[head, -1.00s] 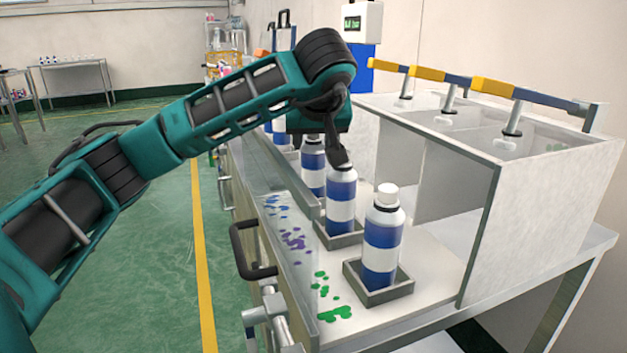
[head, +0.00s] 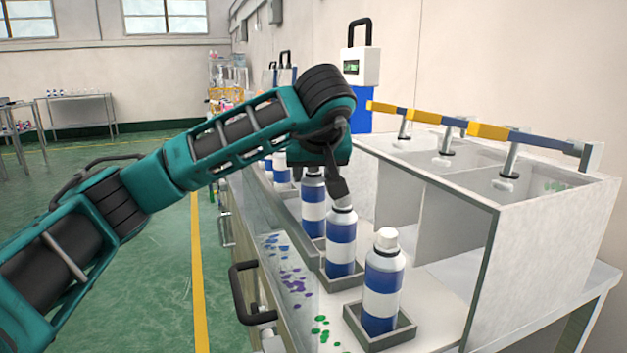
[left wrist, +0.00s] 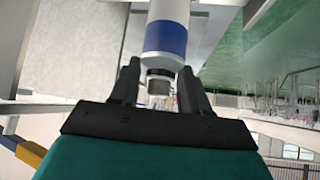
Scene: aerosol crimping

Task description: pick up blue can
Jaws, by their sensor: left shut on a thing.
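Blue-and-white cans with white caps stand in a row in small grey trays along the bench. The front can (head: 383,290) stands upright and clear of the arm. The middle can (head: 340,245) has its cap just under a fingertip of my left gripper (head: 333,182). Another can (head: 313,207) stands behind it, its top hidden by the gripper. In the left wrist view, the left gripper (left wrist: 160,92) is shut on the top end of a blue can (left wrist: 166,38), a finger on each side. My right gripper is not in view.
A white partitioned station (head: 480,240) with yellow-and-blue levers (head: 490,132) stands right of the cans. A clear guard panel (head: 283,265) with paint spots runs along their left. More cans and a white device (head: 357,67) are farther back. Green floor lies open at left.

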